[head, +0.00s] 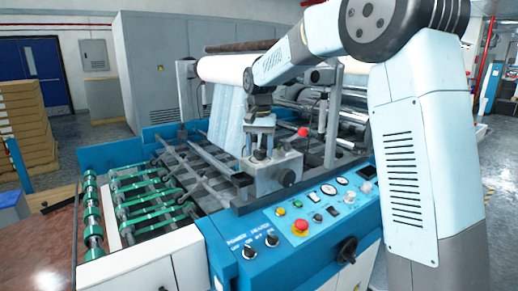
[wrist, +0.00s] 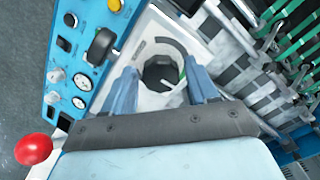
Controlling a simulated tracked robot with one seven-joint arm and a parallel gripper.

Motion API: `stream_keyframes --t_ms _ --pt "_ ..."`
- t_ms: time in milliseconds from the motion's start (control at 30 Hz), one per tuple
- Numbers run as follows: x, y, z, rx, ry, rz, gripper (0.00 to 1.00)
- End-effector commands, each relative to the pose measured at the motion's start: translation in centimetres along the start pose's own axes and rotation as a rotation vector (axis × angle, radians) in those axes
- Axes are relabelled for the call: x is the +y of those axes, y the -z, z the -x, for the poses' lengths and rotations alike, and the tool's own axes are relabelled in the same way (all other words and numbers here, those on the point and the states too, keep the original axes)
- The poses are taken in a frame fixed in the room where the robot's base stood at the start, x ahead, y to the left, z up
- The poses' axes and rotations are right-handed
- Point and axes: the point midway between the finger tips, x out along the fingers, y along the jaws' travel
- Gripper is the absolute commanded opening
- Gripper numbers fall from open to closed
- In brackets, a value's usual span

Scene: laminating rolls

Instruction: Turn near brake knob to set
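The near brake knob is a dark, faceted knob (wrist: 160,72) on a pale plate with a dark and green arc around it, seen in the wrist view. A light pointer mark shows at its lower right. My gripper (wrist: 160,68) is open, with one blue-grey finger on each side of the knob and visible gaps between. In the head view my gripper (head: 260,143) points down over the top of the grey brake box (head: 270,178). There the knob is small and partly hidden by the fingers, so I cannot tell its setting.
A black knob (head: 288,177) sticks out of the box's front side. A red ball (head: 303,132) stands close by on the right and shows large in the wrist view (wrist: 33,148). The blue control panel (head: 270,222) carries a red stop button (head: 300,227). Green rollers (head: 145,205) lie left.

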Motion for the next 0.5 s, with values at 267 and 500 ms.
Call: stream_keyframes --t_ms 267,500 --pt "0.0 0.1 0.1 0.003 0.001 0.000 0.70" --pt "0.0 0.1 1.2 0.005 0.002 0.000 0.70"
